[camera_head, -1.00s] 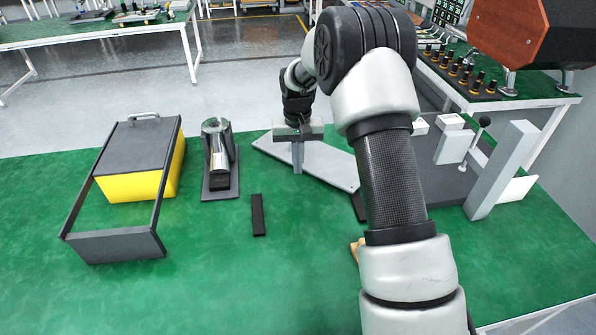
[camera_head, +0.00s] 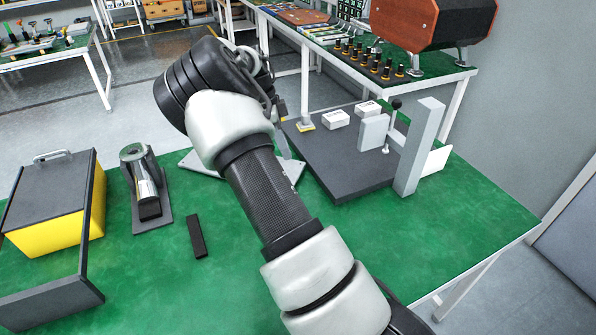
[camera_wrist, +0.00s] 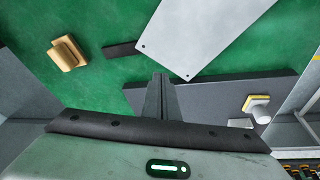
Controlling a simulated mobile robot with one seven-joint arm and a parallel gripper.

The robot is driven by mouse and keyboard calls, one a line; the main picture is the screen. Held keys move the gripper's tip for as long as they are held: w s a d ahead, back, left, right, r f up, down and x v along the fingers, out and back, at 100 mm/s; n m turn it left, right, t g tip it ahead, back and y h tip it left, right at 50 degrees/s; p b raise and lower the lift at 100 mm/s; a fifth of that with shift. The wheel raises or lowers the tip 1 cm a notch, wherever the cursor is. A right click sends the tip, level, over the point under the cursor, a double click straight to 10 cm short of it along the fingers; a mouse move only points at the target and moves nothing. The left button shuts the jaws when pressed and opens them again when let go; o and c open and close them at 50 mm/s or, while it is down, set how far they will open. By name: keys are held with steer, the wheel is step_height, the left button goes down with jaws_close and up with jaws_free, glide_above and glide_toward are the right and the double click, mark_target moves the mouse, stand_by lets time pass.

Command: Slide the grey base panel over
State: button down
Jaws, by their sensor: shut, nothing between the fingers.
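The light grey base panel lies flat on the green table. In the head view its left part (camera_head: 203,164) shows, and a right part shows beside my forearm. My arm hides its middle. In the wrist view the panel (camera_wrist: 200,32) fills the upper middle, with small holes near its edges. My gripper (camera_wrist: 160,78) is shut and empty, its fingertips just short of the panel's near edge in the picture.
A dark platform (camera_head: 345,178) with white boxes and a grey upright (camera_head: 420,145) stands to the right. A black bar (camera_head: 196,236), a chrome cylinder (camera_head: 141,175) and a yellow box (camera_head: 50,238) are at left. A wooden block (camera_wrist: 67,54) shows in the wrist view.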

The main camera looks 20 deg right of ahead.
steer(key=d+f, duration=0.1)
steer(key=f, duration=0.1)
steer(key=s+d+f+m+b, duration=0.1)
steer(key=f, duration=0.2)
steer(key=d+f+m, duration=0.1)
steer(key=d+f, duration=0.1)
steer(key=f, duration=0.1)
steer(key=shift+s+f+b, duration=0.15)
steer(key=shift+s+b, duration=0.2)
steer(key=shift+b, duration=0.05)
steer(key=shift+w+a+p, duration=0.25)
steer(key=shift+w+a, duration=0.15)
steer(key=shift+a, duration=0.2)
steer(key=shift+w+a+p, duration=0.2)
steer(key=shift+w+a, duration=0.2)
steer(key=shift+a, duration=0.2)
steer(key=shift+w+a, duration=0.2)
steer(key=shift+a, duration=0.15)
